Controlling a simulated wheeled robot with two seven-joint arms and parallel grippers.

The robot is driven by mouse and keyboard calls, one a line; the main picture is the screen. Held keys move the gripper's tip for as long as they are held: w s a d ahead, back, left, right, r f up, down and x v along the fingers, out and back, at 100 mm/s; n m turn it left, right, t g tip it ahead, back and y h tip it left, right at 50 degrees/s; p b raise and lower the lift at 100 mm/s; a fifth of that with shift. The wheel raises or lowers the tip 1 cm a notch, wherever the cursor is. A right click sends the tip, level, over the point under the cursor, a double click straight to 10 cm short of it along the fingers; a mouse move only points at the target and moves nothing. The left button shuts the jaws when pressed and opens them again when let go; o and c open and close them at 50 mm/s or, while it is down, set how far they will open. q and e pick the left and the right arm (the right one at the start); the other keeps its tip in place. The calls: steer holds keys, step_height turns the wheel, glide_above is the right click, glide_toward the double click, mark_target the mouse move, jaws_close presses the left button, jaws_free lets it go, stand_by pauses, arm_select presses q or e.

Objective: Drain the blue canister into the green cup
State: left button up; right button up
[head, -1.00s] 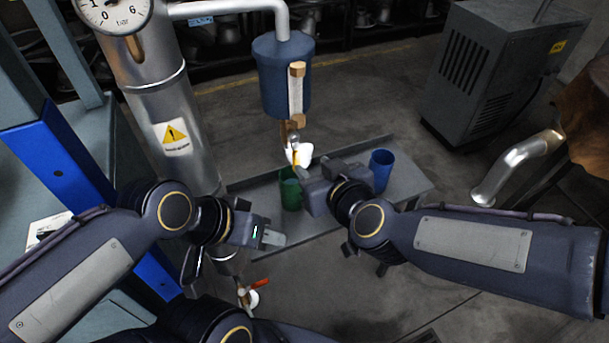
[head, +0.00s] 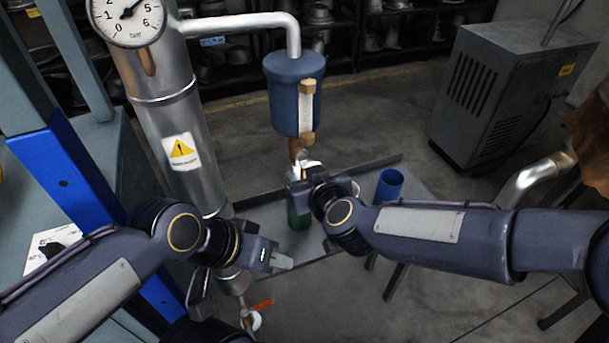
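The blue canister (head: 288,97) hangs from a silver pipe, with a pale sight tube on its front and a brass outlet (head: 297,148) below. A white part (head: 309,165) shows at the outlet, just above my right gripper. The green cup (head: 297,219) stands on the grey tray below; my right gripper hides its upper part and its inside. My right gripper (head: 300,190) is right under the outlet; its fingers are too hidden to tell whether they hold anything. My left gripper (head: 281,262) is low, in front of the tray, apart from the cup, its finger gap not visible.
A blue cup (head: 389,186) stands on the tray (head: 340,180), right of my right gripper. A silver column (head: 172,125) with a pressure gauge (head: 127,18) rises at left. A red-handled valve (head: 259,305) sits low. A grey cabinet (head: 505,90) stands at the back right.

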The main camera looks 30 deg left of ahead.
jaws_close()
steer(key=shift+d+r+n+p, duration=0.1)
steer(key=shift+r+n+p, duration=0.1)
steer(key=shift+n+p, duration=0.5)
steer(key=w+d+r+n+t+h+p, duration=0.2)
steer(key=n+t+p, duration=0.5)
steer(key=n, duration=0.5)
steer(key=shift+w+d+r, duration=0.5)
steer(key=shift+w+r, duration=0.3)
steer(key=shift+r, duration=0.45)
jaws_free()
